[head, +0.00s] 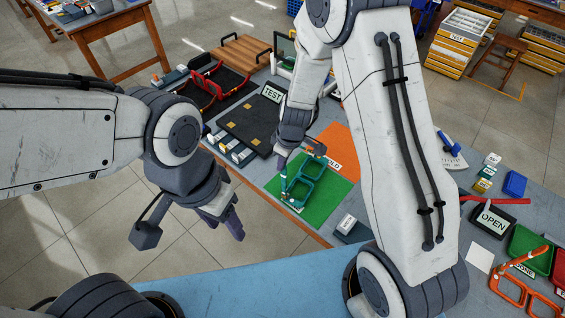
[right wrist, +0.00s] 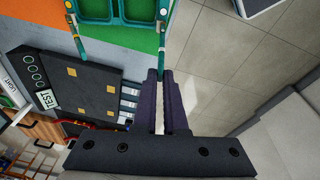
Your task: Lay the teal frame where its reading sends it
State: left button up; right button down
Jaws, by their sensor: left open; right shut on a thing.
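The teal frame (head: 304,186) is over the green mat (head: 325,204) in the head view; I cannot tell whether it rests on the mat or hangs just above it. Its rims also show at the top of the right wrist view (right wrist: 97,20). My right gripper (head: 282,163) is shut on a thin teal arm of the frame, seen between its fingertips in the right wrist view (right wrist: 163,76). An orange mat (head: 342,143) adjoins the green one, with a partly hidden label ending in "OLD". My left gripper (head: 230,222) is open and empty, out over the floor before the table edge.
A black board marked TEST (head: 250,124) lies left of the mats, with small boxes (head: 233,147) along its edge. A red frame (head: 207,86) sits farther back. At right are a white dial (head: 453,161), an OPEN sign (head: 492,220) and an orange frame (head: 520,292).

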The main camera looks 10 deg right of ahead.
jog(key=shift+f, duration=0.25)
jog(key=shift+f, duration=0.15)
jog(key=c, duration=1)
grip_release()
jog(key=shift+o, duration=0.2)
jog(key=shift+r, duration=0.25)
notch_tip(320, 180, up, 12)
jog(key=s+d+f, duration=0.1)
jog(key=s, duration=0.1)
jog(key=s+a+r+m, duration=0.1)
jog(key=s+a+r, duration=0.1)
jog(key=s, duration=0.5)
jog(key=s+a+r+g, duration=0.1)
jog(key=s+a+r, duration=0.1)
jog(key=s, duration=0.6)
jog(key=s+a+r+m, duration=0.1)
jog(key=s+r, duration=0.3)
jog(key=s, duration=0.4)
jog(key=shift+a+m+g, duration=0.3)
jog(key=shift+a+g, duration=0.1)
jog(key=shift+a, duration=0.1)
